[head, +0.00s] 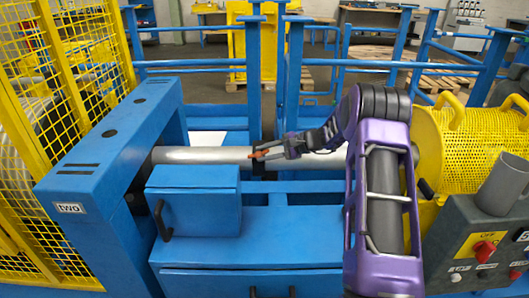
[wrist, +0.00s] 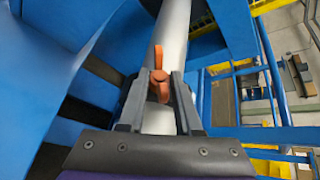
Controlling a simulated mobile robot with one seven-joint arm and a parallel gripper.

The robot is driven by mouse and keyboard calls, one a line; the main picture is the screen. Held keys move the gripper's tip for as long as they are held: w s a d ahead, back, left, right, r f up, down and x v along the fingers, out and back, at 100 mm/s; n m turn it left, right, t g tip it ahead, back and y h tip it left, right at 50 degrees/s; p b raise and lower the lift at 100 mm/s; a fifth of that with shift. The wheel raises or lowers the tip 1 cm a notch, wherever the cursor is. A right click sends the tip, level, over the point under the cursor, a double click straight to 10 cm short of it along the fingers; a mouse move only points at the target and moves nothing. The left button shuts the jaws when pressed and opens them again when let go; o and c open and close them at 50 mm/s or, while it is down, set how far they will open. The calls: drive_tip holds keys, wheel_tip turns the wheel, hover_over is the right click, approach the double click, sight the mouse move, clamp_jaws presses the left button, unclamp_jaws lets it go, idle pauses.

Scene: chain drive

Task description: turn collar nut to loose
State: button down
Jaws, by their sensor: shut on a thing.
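The collar nut is a small orange winged part (wrist: 158,60) on the pale grey shaft (wrist: 172,30) in the wrist view. Its wings point up and down along the shaft there. My gripper (wrist: 158,88) has one finger on each side of the nut and is shut on it. In the head view the orange nut (head: 259,154) shows at the tip of my gripper (head: 270,151), in front of the shaft (head: 205,155), which lies level across the machine. The fingers partly hide the nut and the shaft behind it.
A blue frame marked "two" (head: 105,165) stands left of the shaft. A blue box with a black handle (head: 195,212) stands just below it. Blue posts (head: 291,75) rise behind it. A yellow mesh guard (head: 485,150) and a control panel (head: 485,250) are at right.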

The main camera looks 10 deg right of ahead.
drive_tip(key=n+g, duration=0.1)
drive_tip(key=n+g+h+p, duration=0.1)
drive_tip(key=r+n+g+p, duration=0.1)
drive_tip(key=shift+w+h, duration=0.3)
drive_tip(key=shift+w+a+r+n+g+h+p, duration=0.1)
drive_tip(key=shift+n+g+h+p, duration=0.25)
drive_tip(key=shift+n+g+p, duration=0.2)
drive_tip(key=shift+w+a+n+g+h+p, duration=0.1)
drive_tip(key=shift+n+g+h+p, duration=0.25)
drive_tip(key=shift+n+g+p, duration=0.15)
drive_tip(key=shift+w+a+n+g+h+p, duration=0.1)
drive_tip(key=shift+a+n+g+h+p, duration=0.05)
drive_tip(key=shift+n+g+h+p, duration=0.7)
drive_tip(key=shift+a+n+g+h+p, duration=0.1)
drive_tip(key=shift+n+g+h+p, duration=0.2)
drive_tip(key=shift+n+h+p, duration=0.35)
drive_tip(key=shift+a+n+g+h+p, duration=0.1)
drive_tip(key=shift+n+g+h+p, duration=0.25)
drive_tip(key=shift+h+p, duration=0.35)
drive_tip(key=c, duration=0.8)
unclamp_jaws()
drive_tip(key=shift+w, duration=0.1)
